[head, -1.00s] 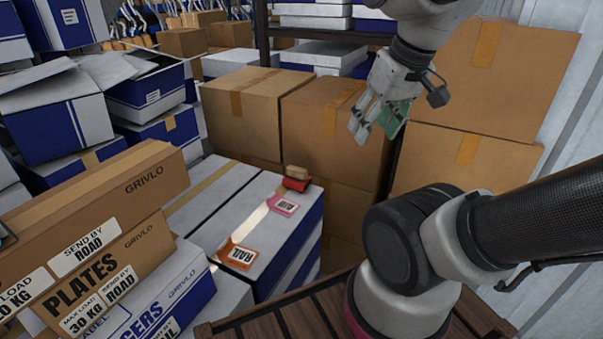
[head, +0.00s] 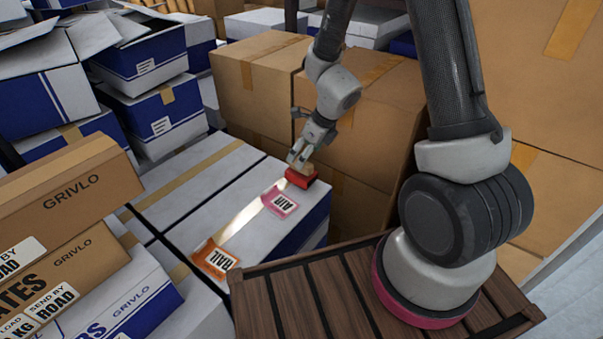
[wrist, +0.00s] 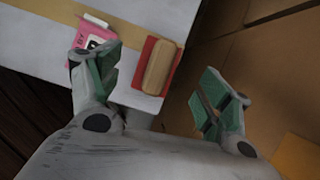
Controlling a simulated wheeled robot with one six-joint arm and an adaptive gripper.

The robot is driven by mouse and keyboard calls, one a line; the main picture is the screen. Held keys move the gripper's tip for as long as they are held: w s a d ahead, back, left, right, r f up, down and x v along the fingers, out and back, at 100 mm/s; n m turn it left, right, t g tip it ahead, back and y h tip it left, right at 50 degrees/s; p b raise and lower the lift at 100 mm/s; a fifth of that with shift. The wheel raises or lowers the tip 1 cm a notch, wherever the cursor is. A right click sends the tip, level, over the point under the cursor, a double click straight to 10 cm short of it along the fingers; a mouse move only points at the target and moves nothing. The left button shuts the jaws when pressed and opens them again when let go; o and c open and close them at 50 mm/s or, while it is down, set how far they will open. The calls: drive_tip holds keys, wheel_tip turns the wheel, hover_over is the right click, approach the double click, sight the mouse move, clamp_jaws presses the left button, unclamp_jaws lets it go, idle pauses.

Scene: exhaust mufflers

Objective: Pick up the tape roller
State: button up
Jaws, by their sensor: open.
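The tape roller appears to be the small red item with a tan roll on top (head: 301,178), at the far right corner of a white and blue box (head: 240,190). In the wrist view the tan roll (wrist: 161,66) lies over the red part, near the box edge. My gripper (head: 299,158) is just above and beside it in the head view. In the wrist view my gripper (wrist: 162,88) is open, with green-padded fingers apart and the roller between and beyond them. Nothing is held. I cannot tell whether a finger touches it.
A pink AIR label (head: 280,201) and an orange RAIL label (head: 215,261) lie on the same box top. Tall cardboard boxes (head: 365,105) stand close behind and to the right. Brown GRIVLO boxes (head: 60,200) stack at left. A slatted wooden surface (head: 310,295) lies in front.

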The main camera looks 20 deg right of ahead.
sight(301, 171)
drive_tip(key=f, duration=0.2)
drive_tip(key=f+m, duration=0.1)
drive_tip(key=shift+w+a+f, duration=0.2)
drive_tip(key=shift+w+f, duration=0.1)
drive_tip(key=shift+w, duration=0.05)
drive_tip(key=x, duration=0.5)
drive_tip(key=shift+w+f, duration=0.1)
drive_tip(key=shift+f, duration=0.25)
drive_tip(key=c, duration=1.2)
